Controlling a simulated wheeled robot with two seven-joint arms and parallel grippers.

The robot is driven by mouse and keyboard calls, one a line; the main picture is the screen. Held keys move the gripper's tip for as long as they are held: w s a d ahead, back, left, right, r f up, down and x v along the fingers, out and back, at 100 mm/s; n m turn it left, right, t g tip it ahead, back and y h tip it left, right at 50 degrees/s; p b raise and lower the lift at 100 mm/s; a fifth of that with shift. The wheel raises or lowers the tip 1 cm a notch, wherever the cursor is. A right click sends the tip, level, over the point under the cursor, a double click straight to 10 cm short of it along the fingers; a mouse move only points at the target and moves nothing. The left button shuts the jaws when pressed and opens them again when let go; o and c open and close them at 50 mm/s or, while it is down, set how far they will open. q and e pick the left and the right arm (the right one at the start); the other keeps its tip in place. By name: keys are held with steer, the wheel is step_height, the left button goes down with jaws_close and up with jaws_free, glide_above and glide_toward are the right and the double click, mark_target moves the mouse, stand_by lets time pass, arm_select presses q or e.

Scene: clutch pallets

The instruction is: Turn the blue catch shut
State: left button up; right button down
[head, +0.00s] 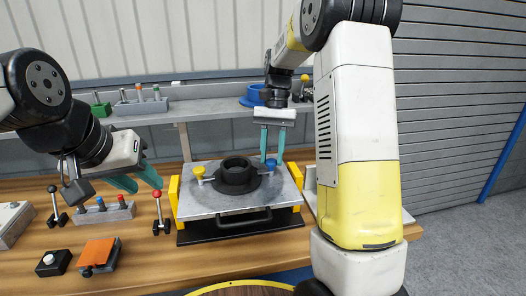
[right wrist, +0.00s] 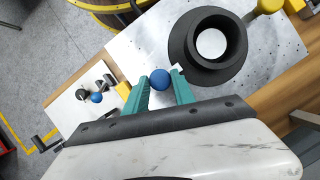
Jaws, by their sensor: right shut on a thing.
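The blue catch (head: 271,163) sits on the right side of the metal pallet (head: 215,204), beside the black round clutch part (head: 238,181). My right gripper (head: 271,157) reaches down from above and is shut on it. In the right wrist view the round blue knob (right wrist: 159,79) lies between the teal fingertips. A small light tab near the knob reaches the edge of the black flange; the rest of the catch is hidden by the fingers. A yellow catch (head: 199,171) stands on the left side of the part. My left gripper (head: 138,181) is open and empty, left of the pallet.
Yellow blocks (head: 174,197) flank the pallet. A red-topped lever (head: 158,210), a grey block with coloured pegs (head: 105,214), an orange-topped device (head: 98,254) and a black push-button box (head: 53,262) stand on the left of the bench. A shelf (head: 195,114) runs behind.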

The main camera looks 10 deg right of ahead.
steer(key=c, duration=1.1)
jaws_free()
steer(key=shift+o, duration=0.2)
steer(key=v, duration=0.7)
steer(key=shift+w+r, duration=0.25)
steer(key=shift+r, duration=0.1)
steer(key=shift+s+d, duration=0.1)
